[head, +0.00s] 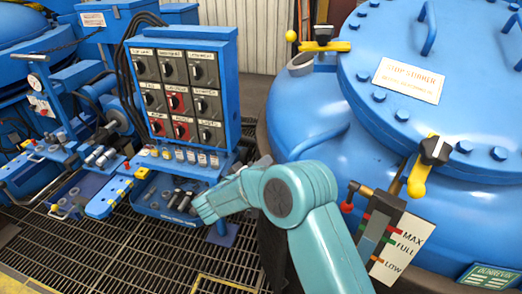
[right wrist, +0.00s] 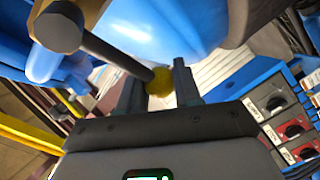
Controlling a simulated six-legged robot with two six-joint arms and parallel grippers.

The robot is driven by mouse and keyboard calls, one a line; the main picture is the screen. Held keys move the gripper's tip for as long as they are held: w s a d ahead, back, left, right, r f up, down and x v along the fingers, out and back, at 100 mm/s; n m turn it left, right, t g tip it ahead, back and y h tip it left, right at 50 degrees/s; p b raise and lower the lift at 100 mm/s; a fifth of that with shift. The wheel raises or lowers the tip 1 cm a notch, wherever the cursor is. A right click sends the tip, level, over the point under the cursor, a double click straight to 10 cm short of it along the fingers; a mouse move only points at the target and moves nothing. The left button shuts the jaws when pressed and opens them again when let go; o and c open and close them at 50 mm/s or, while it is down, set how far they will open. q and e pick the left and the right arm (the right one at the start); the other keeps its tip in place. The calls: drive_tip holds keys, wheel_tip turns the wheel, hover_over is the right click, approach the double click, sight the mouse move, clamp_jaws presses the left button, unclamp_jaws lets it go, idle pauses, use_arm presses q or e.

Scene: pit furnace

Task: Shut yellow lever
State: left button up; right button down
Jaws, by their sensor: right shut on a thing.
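A yellow ball knob (right wrist: 160,83) on a dark rod sits between the fingertips of my right gripper (right wrist: 157,92) in the right wrist view. In the head view my right gripper (head: 260,165) is mostly hidden behind my teal arm, beside the tank's left side, and the held knob cannot be made out. Two levers with yellow show on the tank there: one at the top (head: 320,46) with a yellow ball at its left end, one at the right (head: 425,165) pointing down. My left gripper is out of view.
The big blue tank (head: 340,110) fills the right. A blue switch panel (head: 240,80) with several dark knobs stands left of my arm. A level gauge (head: 390,240) with a red-knobbed handle is close to my arm's right. Dark floor grating (head: 120,250) lies below.

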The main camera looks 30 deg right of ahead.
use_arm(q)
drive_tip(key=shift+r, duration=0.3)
use_arm(e)
drive_tip(key=shift+f, duration=0.15)
drive_tip(key=c, duration=0.8)
unclamp_jaws()
use_arm(q)
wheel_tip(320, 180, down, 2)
drive_tip(key=shift+b, duration=0.95)
use_arm(e)
drive_tip(key=v, duration=1.6)
drive_tip(key=shift+a, duration=0.15)
